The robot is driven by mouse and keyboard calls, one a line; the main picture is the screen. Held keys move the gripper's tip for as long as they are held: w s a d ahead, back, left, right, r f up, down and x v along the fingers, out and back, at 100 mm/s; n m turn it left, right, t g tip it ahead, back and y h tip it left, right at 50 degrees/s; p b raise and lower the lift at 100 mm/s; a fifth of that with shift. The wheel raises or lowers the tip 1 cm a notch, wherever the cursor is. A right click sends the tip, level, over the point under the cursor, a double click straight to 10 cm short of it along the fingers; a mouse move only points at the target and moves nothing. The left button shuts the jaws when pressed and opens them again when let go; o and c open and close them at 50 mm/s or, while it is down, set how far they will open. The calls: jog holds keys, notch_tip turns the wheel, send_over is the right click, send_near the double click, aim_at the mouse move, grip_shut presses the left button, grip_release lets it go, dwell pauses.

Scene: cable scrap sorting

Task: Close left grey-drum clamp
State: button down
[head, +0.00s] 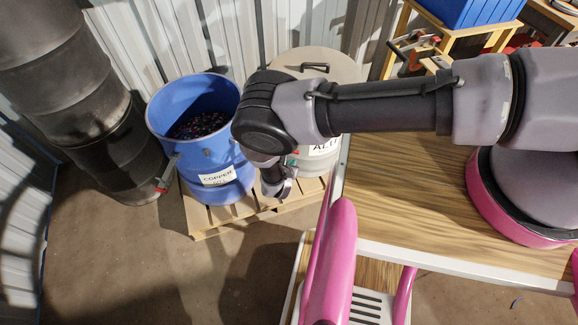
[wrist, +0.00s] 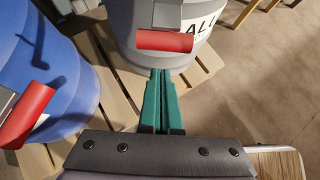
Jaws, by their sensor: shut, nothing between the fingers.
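The grey drum stands on the pallet with its grey lid (head: 335,65) on; part of it is hidden behind my arm in the head view. In the wrist view the drum wall (wrist: 122,28) fills the top middle, beside a label with black letters. A clamp with a red grip (wrist: 165,41) on a grey plate sits on this side of the drum. Whether the clamp is fully open or partly closed, I cannot tell. My gripper (wrist: 161,73) has its green fingers together and empty, with the tips just below the red grip in the picture; contact is unclear.
A blue drum (head: 188,130) labelled COPPER stands open to the left, holding scrap. Its red clamp grip (wrist: 27,114) is near my gripper's left side. Both drums share a wooden pallet (head: 205,222). A wood-topped table (head: 420,205) is to the right. Dark stacked drums (head: 75,95) stand far left.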

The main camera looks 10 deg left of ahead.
jog(key=shift+r, duration=2.05)
